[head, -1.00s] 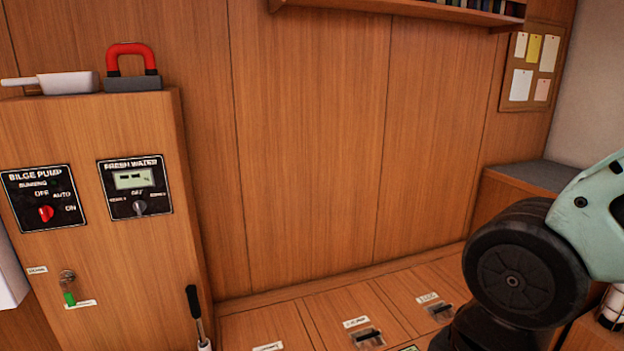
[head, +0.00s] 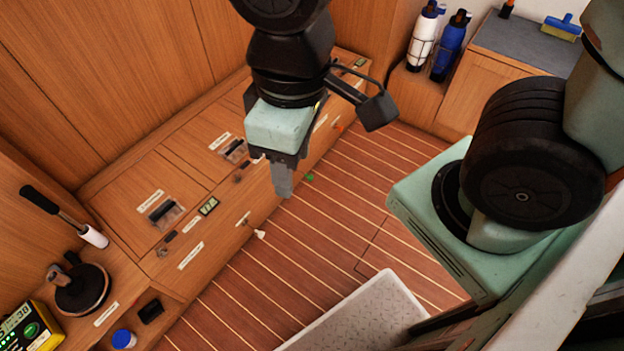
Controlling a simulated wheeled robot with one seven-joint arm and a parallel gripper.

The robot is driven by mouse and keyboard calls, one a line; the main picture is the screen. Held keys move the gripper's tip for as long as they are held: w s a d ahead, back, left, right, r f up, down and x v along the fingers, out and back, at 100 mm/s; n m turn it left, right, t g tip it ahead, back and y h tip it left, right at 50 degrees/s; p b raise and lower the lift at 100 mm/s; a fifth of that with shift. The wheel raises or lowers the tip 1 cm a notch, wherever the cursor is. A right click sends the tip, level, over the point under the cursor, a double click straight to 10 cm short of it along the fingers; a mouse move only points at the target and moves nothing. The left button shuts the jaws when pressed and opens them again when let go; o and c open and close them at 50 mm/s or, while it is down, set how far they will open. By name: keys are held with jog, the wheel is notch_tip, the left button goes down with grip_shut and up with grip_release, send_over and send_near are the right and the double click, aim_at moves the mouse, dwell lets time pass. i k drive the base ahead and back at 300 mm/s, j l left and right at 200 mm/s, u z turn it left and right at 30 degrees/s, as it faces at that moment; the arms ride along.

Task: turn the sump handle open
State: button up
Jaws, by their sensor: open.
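Small levers stick out of the bench front: one with a white tip (head: 260,234), one with a green tip (head: 309,177), and one with an orange tip (head: 338,127). The labels beside them are too small to read, so I cannot tell which is the sump handle. My gripper (head: 283,187) points down in front of the bench (head: 215,187), near the green-tipped lever, and hides part of the bench front. It is open, seen nearly edge-on, with nothing seen held in it.
The bench top has recessed lid pulls (head: 166,211) and a small display (head: 208,206). A white bottle (head: 423,38) and blue bottle (head: 451,45) stand at the back. A pale textured tray (head: 365,310) is at the front; the striped floor is clear.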

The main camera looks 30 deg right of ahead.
aim_at(246, 164)
jog(key=i+l+u, duration=0.1)
jog(key=i, duration=0.35)
jog(key=i+l, duration=0.15)
jog(key=i, duration=0.35)
jog(key=j, duration=0.05)
